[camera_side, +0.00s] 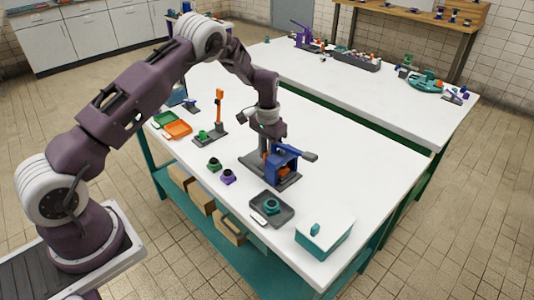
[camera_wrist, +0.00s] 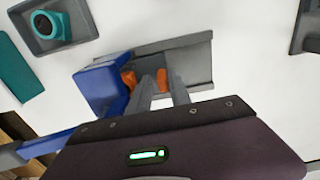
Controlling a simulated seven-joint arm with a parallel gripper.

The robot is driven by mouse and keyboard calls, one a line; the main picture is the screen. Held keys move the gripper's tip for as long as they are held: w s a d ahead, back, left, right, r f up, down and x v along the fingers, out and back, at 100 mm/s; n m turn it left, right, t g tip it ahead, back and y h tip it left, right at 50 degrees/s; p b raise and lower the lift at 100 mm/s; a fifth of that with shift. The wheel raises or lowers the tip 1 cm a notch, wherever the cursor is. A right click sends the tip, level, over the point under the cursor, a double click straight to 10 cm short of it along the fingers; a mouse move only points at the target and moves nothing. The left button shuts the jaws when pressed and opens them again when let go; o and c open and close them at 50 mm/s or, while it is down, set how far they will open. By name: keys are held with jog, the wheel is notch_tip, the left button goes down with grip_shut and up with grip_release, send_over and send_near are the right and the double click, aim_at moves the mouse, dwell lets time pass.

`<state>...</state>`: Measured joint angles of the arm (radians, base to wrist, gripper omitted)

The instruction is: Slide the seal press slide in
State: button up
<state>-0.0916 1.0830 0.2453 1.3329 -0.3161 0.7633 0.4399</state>
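The seal press (camera_side: 286,160) stands on the table as a blue frame with a lever on a grey base. In the wrist view its blue body (camera_wrist: 100,88) is left of the fingers. An orange part (camera_side: 284,172) shows inside the blue frame, and also in the wrist view (camera_wrist: 128,79). The upright orange tab (camera_wrist: 162,78) of the slide stands over the grey base track (camera_wrist: 195,58), apart from the blue body. My gripper (camera_wrist: 161,85) points down there, its fingers apart on either side of the tab. Whether they grip it is unclear. My gripper (camera_side: 263,150) partly hides the tab in the side view.
A dark tray (camera_side: 258,211) with a teal ring stands in front of the press, beside a teal-and-white box (camera_side: 324,236). Green (camera_side: 214,164) and purple (camera_side: 228,177) parts lie to the left. A stand with an orange post (camera_side: 219,108) is behind them. Table right of the press is clear.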

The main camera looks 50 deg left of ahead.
jog(key=a, duration=0.9)
jog(key=shift+a, duration=0.2)
jog(key=s+d+r+t, duration=0.1)
jog(key=s+d+r, duration=0.15)
jog(key=r, duration=0.75)
jog(key=s+d+r, duration=0.1)
jog(key=d+r, duration=0.2)
jog(key=r, duration=0.7)
jog(key=s+d+r+t, duration=0.2)
jog(key=s+d+r, duration=0.5)
jog(key=s+r, duration=0.2)
jog(key=shift+s+d+r+n+h, duration=0.25)
jog(key=shift+d+r+n+h, duration=0.05)
jog(key=shift+r+n, duration=0.15)
